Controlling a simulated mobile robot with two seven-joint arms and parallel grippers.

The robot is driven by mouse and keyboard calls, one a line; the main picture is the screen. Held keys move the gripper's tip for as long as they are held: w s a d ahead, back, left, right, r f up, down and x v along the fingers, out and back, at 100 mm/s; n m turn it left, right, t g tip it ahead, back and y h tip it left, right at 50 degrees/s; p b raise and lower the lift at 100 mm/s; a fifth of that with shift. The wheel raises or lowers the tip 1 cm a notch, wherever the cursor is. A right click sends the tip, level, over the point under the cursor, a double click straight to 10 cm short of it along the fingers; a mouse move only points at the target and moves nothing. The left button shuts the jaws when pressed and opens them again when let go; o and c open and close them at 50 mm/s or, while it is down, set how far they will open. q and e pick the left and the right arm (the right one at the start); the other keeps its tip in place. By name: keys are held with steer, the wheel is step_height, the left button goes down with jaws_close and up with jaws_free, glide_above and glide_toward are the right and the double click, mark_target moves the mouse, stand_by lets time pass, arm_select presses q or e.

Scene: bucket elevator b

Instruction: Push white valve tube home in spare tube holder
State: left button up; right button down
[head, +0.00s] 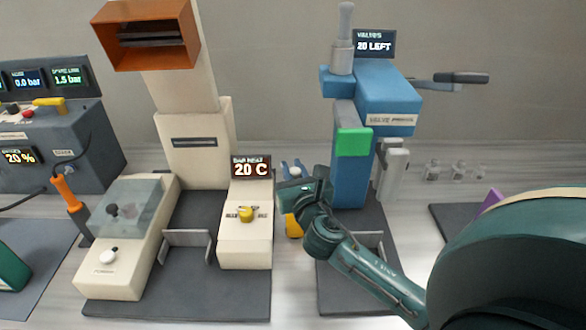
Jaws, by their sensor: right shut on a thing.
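My right gripper (288,196) reaches in from the right and is between the cream machine and the blue valve press. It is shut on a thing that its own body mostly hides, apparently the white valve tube. A small blue-and-pale part (293,168) shows just behind the gripper, and a yellow part (293,226) shows below it. I cannot tell for sure whether these belong to the spare tube holder. How deep the tube sits is hidden. My left gripper is out of view.
The blue valve press (349,175) stands close to the right of the gripper. The cream unit (246,250) with a yellow knob (246,214) and a 20 C display (251,167) is close on the left. Small clear pieces (457,170) stand at the right.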

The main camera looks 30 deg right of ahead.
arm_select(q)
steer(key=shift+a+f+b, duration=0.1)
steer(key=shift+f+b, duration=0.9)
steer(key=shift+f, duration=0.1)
arm_select(e)
steer(key=shift+f, duration=1.3)
arm_select(q)
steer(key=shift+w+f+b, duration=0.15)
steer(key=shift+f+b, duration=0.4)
steer(key=shift+b, duration=0.35)
arm_select(e)
steer(key=shift+f, duration=1.15)
steer(key=c, duration=1.3)
jaws_free()
steer(key=shift+o, duration=0.2)
steer(key=shift+f, duration=0.1)
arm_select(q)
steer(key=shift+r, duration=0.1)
arm_select(e)
steer(key=shift+v, duration=1.05)
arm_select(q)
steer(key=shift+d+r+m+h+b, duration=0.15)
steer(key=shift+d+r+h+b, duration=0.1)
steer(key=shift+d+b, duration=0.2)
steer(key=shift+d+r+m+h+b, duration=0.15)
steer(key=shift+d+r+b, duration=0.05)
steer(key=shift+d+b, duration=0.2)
arm_select(e)
steer(key=v, duration=1.1)
